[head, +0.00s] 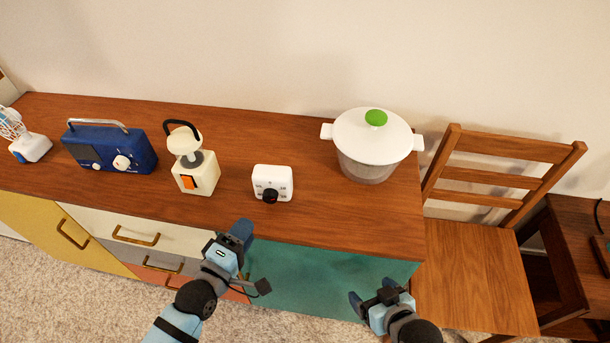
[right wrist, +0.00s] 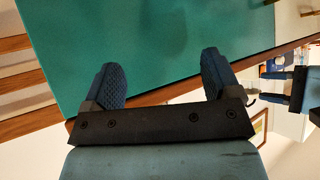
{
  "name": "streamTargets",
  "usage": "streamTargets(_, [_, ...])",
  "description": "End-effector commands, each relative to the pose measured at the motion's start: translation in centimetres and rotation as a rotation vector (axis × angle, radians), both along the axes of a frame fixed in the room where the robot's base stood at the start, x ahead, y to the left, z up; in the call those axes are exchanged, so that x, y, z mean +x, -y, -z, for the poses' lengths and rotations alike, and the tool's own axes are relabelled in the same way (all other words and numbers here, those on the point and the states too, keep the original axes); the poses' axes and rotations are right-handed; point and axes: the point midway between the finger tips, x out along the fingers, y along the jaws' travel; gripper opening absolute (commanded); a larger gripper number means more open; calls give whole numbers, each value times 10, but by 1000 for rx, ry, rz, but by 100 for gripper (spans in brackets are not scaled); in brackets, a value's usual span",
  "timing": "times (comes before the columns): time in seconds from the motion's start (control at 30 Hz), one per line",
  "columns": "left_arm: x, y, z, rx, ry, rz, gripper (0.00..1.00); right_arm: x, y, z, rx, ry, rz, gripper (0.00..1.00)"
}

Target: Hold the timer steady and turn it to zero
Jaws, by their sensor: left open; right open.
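The timer (head: 272,183) is a small white box with a black knob (head: 270,195) on its front, standing upright near the front edge of the wooden hutch top in the head view. My left gripper (head: 252,260) is open and empty in front of the hutch, below and a little left of the timer. My right gripper (head: 374,297) is open and empty, lower and to the right, in front of the teal door. In the right wrist view my right gripper's two fingers (right wrist: 162,82) are spread apart with nothing between them. The timer is not visible there.
A white pot-like container (head: 365,145) with a green knob stands right of the timer. A cream appliance (head: 195,175), a blue radio (head: 125,158) and a small fan (head: 30,148) stand left. A wooden chair (head: 470,270) is beside the hutch (head: 340,222). The top around the timer is clear.

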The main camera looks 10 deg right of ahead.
Motion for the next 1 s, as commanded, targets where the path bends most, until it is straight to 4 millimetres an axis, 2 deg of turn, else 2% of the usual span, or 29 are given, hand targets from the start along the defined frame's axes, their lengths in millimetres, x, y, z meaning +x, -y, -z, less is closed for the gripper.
streamTargets(0.17, [0, 0, 0, 2, 0, -1, 43, -3, 53, 33, -87, -89, 79, 83])
streamTargets(0.27, [0, 0, 0, 2, 0, -1, 43, -12, 102, 60, -157, -175, 153, 83])
streamTargets(0.33, [0, 0, 0, 3, 1, -1, 43, -13, 144, 72, -217, -213, 212, 83])
streamTargets(0.43, [0, 0, 0, 3, 1, -1, 43, 11, 200, 65, -310, -183, 289, 83])
streamTargets(0.53, [0, 0, 0, 3, 1, -1, 43, 51, 236, 36, -391, -77, 331, 83])
streamTargets(0.67, [0, 0, 0, 3, 1, -1, 43, 105, 256, -16, -472, 99, 347, 83])
streamTargets(0.8, [0, 0, 0, 3, 1, -1, 43, 158, 260, -83, -540, 308, 339, 83])
streamTargets(0.87, [0, 0, 0, 3, 1, -1, 43, 178, 258, -113, -571, 398, 329, 83])
streamTargets(1.0, [0, 0, 0, 3, 1, -1, 43, 219, 244, -185, -680, 621, 273, 83])
